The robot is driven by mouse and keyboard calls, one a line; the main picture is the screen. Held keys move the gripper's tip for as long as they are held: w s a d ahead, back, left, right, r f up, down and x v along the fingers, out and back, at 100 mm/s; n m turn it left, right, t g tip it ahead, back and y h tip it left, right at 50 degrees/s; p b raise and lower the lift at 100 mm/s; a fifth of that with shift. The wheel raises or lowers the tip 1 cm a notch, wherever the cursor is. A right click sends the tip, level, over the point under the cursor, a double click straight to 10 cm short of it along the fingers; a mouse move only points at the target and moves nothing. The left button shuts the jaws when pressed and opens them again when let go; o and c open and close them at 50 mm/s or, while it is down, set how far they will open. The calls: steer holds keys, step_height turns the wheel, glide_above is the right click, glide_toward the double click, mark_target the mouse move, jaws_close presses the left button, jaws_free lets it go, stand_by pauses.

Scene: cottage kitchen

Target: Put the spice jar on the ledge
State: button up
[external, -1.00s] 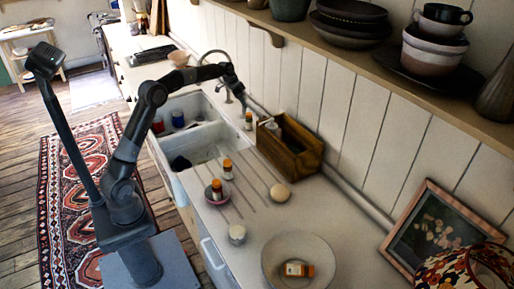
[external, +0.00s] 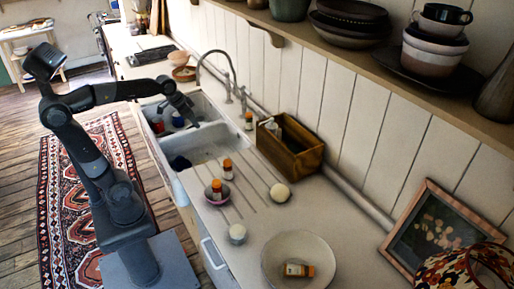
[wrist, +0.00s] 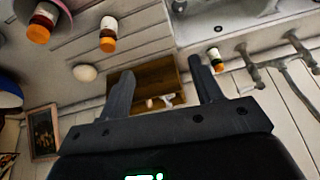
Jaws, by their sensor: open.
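Several orange-capped spice jars are in view; I cannot tell which one the task means. One jar (external: 248,120) stands by the wall beside the wooden box; it also shows in the wrist view (wrist: 214,55). Another jar (external: 228,169) stands on the drainer, one (external: 217,190) is in a small pink bowl, and one (external: 298,270) lies in a large bowl. My gripper (external: 190,118) is over the sink, open and empty, apart from every jar; its spread fingers show in the wrist view (wrist: 158,72). A narrow pale ledge (external: 352,189) runs along the wall's foot.
The tap (external: 228,72) rises behind the sink. A wall shelf (external: 390,70) with dishes hangs above.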

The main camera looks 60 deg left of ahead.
steer(key=s+d+f, duration=0.1)
steer(key=s+f, duration=0.2)
steer(key=s, duration=0.4)
steer(key=s+d+f, duration=0.1)
steer(key=s+f, duration=0.3)
steer(key=s, duration=0.3)
steer(key=shift+s+d+f+n, duration=0.15)
steer(key=shift+s+f+n, duration=0.05)
steer(key=shift+s+n, duration=0.2)
